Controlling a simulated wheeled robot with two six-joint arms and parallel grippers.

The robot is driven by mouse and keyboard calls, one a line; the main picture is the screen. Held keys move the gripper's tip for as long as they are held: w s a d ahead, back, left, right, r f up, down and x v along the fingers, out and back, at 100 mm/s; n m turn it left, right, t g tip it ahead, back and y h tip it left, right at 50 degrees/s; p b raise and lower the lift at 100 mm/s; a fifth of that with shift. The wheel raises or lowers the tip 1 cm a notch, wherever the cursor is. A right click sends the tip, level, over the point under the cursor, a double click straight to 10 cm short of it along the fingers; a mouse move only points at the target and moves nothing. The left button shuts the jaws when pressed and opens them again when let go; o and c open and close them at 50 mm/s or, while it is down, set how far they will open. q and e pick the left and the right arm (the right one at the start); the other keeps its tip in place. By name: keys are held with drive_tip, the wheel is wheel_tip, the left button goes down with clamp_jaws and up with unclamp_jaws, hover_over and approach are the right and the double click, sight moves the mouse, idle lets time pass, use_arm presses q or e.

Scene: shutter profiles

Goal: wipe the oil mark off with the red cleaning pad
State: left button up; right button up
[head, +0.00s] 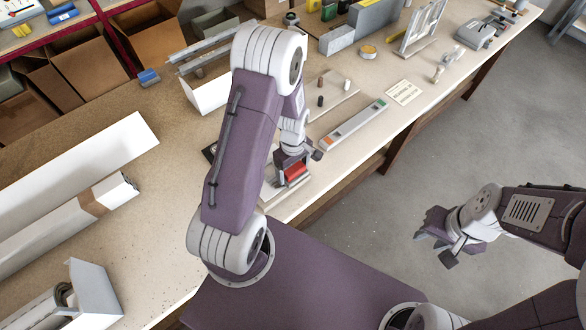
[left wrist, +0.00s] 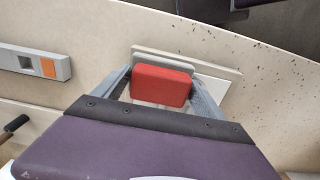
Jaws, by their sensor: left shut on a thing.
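The red cleaning pad (head: 296,171) is held in my left gripper (head: 293,168), over the bench near its front edge. In the left wrist view the red pad (left wrist: 162,87) has a grey back and sits between the two fingers, which are shut on it. A pale flat plate (left wrist: 222,71) lies just beyond and under the pad; I cannot tell whether the pad touches it. No oil mark can be made out; the pad and gripper hide part of the plate. My right gripper (head: 437,241) is open and empty, over the floor beyond the bench edge.
A grey bar with an orange end (head: 354,125) lies right of the left gripper. A printed card (head: 404,92) lies beyond it. Long white profiles (head: 70,195) fill the bench's left. Dark specks (left wrist: 271,66) dot the bench top right of the plate.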

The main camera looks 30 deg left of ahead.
sight(286, 176)
use_arm(q)
drive_tip(key=shift+f, duration=0.4)
drive_tip(key=shift+s+a+r, duration=0.1)
drive_tip(key=shift+s+a, duration=0.2)
drive_tip(key=shift+s, duration=0.4)
drive_tip(key=shift+s+a+r, duration=0.1)
drive_tip(key=shift+s+a, duration=0.2)
drive_tip(key=shift+s, duration=0.4)
drive_tip(key=shift+s+a+f, duration=0.1)
drive_tip(key=shift+s+a, duration=0.15)
drive_tip(key=shift+s, duration=0.5)
drive_tip(key=shift+s+a+f, duration=0.1)
drive_tip(key=shift+s+a, duration=0.15)
drive_tip(key=shift+s, duration=0.45)
drive_tip(key=shift+s+a+r, duration=0.1)
drive_tip(key=shift+s+a, duration=0.25)
drive_tip(key=shift+s, duration=0.35)
drive_tip(key=shift+s+a, duration=0.3)
drive_tip(key=shift+s, duration=0.4)
